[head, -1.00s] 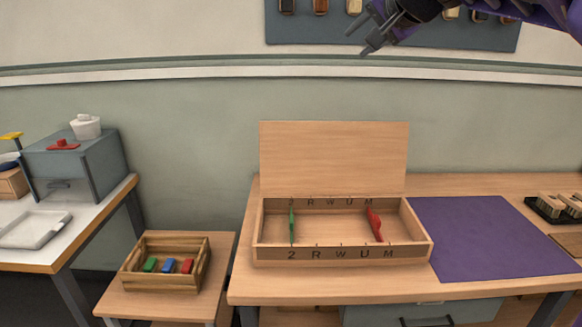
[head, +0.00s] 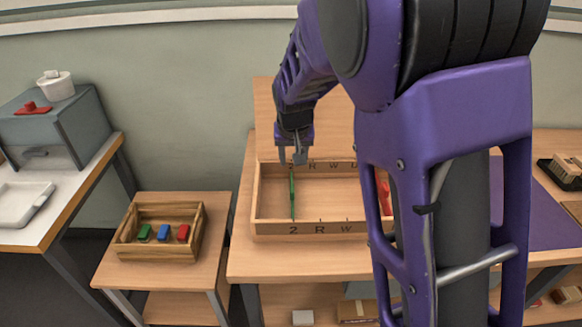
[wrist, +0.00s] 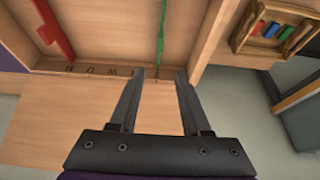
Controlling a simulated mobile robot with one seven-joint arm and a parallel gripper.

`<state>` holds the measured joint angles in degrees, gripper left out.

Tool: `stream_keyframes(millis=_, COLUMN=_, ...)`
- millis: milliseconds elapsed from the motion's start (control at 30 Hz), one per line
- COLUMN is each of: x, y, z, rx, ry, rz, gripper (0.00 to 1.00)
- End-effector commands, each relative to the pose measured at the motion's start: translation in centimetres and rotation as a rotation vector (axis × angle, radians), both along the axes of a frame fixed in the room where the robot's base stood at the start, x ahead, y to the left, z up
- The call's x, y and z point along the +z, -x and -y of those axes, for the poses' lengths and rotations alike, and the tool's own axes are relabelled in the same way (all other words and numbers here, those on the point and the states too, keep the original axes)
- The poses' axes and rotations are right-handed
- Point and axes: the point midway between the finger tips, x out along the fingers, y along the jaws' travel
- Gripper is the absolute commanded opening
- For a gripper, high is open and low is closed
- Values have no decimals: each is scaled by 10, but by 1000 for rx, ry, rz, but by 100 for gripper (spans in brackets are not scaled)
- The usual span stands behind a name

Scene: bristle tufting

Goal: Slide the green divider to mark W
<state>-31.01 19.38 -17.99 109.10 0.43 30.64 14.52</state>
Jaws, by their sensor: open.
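The green divider (head: 292,196) stands upright in the open wooden box (head: 345,227), at its left end by mark 2. Mark W (head: 345,228) is to its right on the front wall; my arm hides U and M there. My gripper (head: 291,157) is open and empty near the box's back wall, above the divider's far end. In the wrist view, the green divider (wrist: 161,28) lines up with the gap between my fingertips (wrist: 159,74), apart from both. The red divider (head: 384,192) is at the right, partly hidden by my arm.
The box's raised lid (head: 264,110) stands behind my gripper. A wooden crate (head: 122,247) with green, blue and red blocks is on a low table at left. A purple mat (head: 545,210) lies right of the box. The box floor between the dividers looks clear.

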Motion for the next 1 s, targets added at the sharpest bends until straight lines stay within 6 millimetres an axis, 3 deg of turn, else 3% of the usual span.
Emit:
stream_keyframes(millis=167, x=-23, y=-8, z=1, rx=0, ry=3, rz=-4, gripper=48)
stream_keyframes(millis=700, x=-128, y=-52, z=1, rx=-1, ry=1, rz=-1, gripper=48)
stream_keyframes(millis=1000, x=-157, y=-65, z=0, rx=-2, ry=-1, rz=0, gripper=48)
